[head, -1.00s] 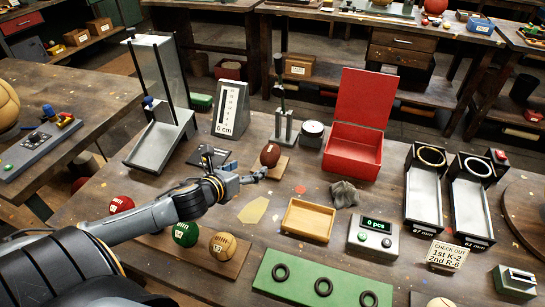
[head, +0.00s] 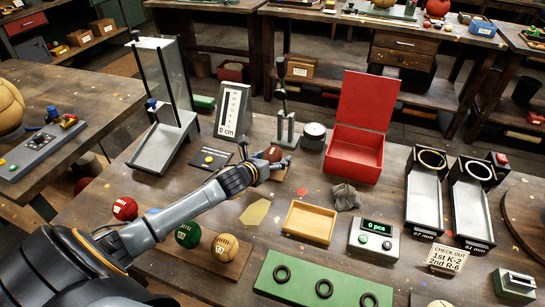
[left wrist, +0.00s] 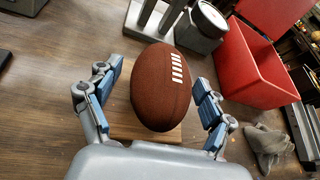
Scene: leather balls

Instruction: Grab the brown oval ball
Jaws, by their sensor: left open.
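The brown oval ball (head: 272,153), with white laces, stands on a small wooden block (left wrist: 138,130). In the left wrist view the ball (left wrist: 160,88) sits between the two blue-padded fingers of my left gripper (left wrist: 157,100). The fingers are apart, with a visible gap to the ball on each side. In the head view the left gripper (head: 272,166) is at the ball and partly hides the block. My right gripper is not in view.
An open red box (head: 353,153) stands right of the ball, with a press stand (head: 285,130) and round gauge (head: 314,135) behind. A wooden tray (head: 310,222), grey cloth (head: 345,197) and counter box (head: 374,238) lie nearer. Red, green and tan balls (head: 188,235) sit front left.

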